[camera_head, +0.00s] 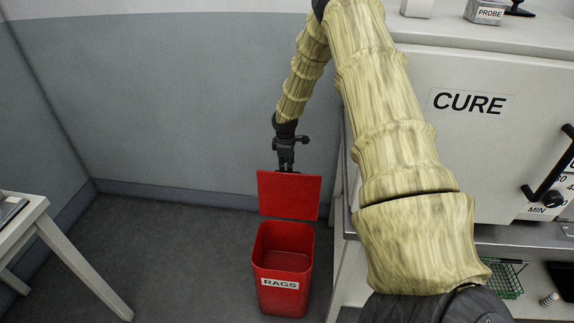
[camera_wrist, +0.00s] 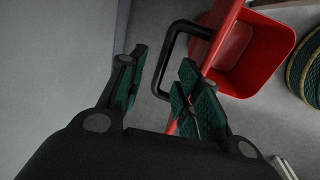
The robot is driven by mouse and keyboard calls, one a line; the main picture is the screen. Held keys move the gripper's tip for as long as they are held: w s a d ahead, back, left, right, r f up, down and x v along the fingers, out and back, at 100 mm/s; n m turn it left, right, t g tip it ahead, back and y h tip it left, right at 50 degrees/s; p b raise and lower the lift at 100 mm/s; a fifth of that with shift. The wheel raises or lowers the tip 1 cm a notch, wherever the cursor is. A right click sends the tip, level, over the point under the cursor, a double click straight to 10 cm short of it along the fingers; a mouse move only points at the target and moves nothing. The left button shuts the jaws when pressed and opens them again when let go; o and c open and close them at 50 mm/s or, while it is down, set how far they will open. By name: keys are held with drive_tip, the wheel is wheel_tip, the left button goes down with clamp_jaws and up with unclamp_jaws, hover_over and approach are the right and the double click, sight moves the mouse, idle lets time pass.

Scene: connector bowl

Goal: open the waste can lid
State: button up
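The red waste can (camera_head: 285,296), labelled RAGS, stands on the floor in the head view. Its red lid (camera_head: 290,196) stands raised, nearly upright, at the back of the can, and the inside shows empty. My gripper (camera_head: 287,167) is just behind the lid's upper edge; its fingertips are partly hidden there. In the wrist view my gripper (camera_wrist: 163,62) has its fingers apart. A black bar handle (camera_wrist: 172,50) beside the lid shows between and beyond the fingers; I cannot tell whether they touch it. The open can (camera_wrist: 262,52) shows at upper right.
A white cabinet labelled CURE (camera_head: 460,150) stands right of the can, close to my arm. A white table (camera_head: 70,255) is at left. The grey wall (camera_head: 170,110) is behind my gripper. The floor (camera_head: 180,260) between table and can is clear.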

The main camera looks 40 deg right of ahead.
wheel_tip(320, 180, up, 7)
drive_tip(key=s+a, duration=0.1)
idle(0.3)
drive_tip(key=shift+r, duration=0.1)
